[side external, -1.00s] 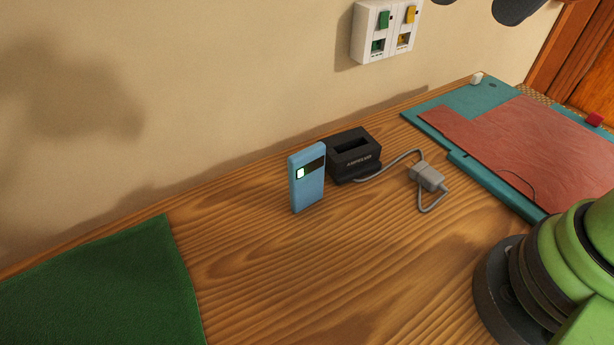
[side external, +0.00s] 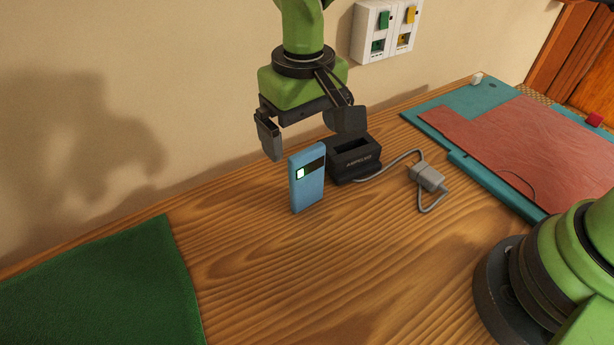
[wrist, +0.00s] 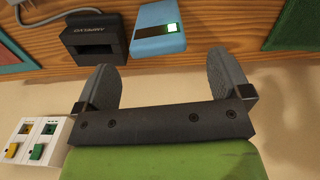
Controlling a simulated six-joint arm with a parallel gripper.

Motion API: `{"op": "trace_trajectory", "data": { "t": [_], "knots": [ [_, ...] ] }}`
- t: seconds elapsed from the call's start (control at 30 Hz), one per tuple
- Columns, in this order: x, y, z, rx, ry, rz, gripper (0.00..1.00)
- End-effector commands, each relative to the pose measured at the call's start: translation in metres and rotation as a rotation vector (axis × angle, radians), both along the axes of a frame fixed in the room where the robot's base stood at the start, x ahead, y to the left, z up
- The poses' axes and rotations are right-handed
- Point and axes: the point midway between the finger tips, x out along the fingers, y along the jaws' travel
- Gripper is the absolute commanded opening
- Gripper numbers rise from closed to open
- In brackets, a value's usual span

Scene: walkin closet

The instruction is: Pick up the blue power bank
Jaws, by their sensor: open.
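The blue power bank (side external: 307,187) stands upright on the wooden table, with a dark strip and a small lit display on its face. It also shows in the wrist view (wrist: 155,39), beyond the fingertips. My gripper (side external: 308,142) is open and empty above the power bank, one finger to its upper left and the other to its upper right. In the wrist view my gripper (wrist: 162,85) has its fingers wide apart. The power bank is not between the fingers in that view.
A black dock (side external: 355,163) with an open slot stands just right of the power bank. Its grey cable runs to a grey plug (side external: 428,177). A green cloth (side external: 100,285) lies at left, a teal board (side external: 465,160) at right. A white wall box (side external: 385,32) hangs behind.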

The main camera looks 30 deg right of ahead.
Motion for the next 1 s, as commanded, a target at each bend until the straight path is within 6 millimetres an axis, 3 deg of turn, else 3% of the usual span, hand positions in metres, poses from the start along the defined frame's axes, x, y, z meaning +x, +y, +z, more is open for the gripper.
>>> {"op": "trace_trajectory", "data": {
  "t": [0.43,0.73,1.0],
  "knots": [
    [-0.004,-0.002,-0.054,0.0,0.002,-0.001,0.96],
    [-0.003,-0.002,-0.059,0.002,-0.001,-0.001,0.96],
    [-0.003,-0.002,-0.058,0.002,-0.001,-0.001,0.36]
  ]
}}
